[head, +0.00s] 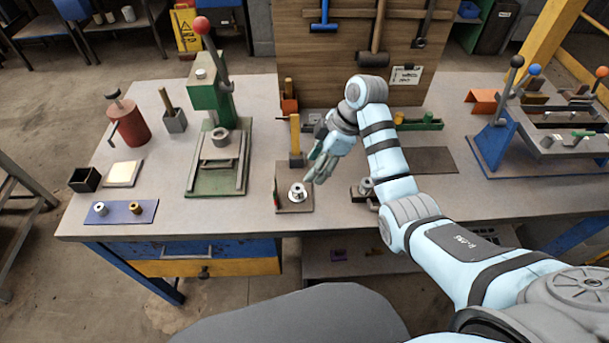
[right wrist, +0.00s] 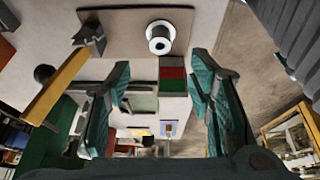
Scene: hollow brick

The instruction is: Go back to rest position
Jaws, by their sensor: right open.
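My right arm reaches in from the lower right over the bench in the head view. My right gripper (head: 319,168) is above the bench, just right of a brown plate (head: 288,206) that carries a metal ring part (head: 298,192). In the right wrist view its two green fingers (right wrist: 160,100) stand wide apart with nothing between them. A light ring with a dark hole (right wrist: 160,38) shows beyond the fingertips there. My left gripper is not in the head view.
The workbench (head: 250,219) holds a green press (head: 208,95) with a red-knobbed lever, a red canister (head: 131,124), a blue mat (head: 119,216) with two small parts, and a blue lever fixture (head: 493,150) at right. A wooden tool board (head: 340,75) stands behind.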

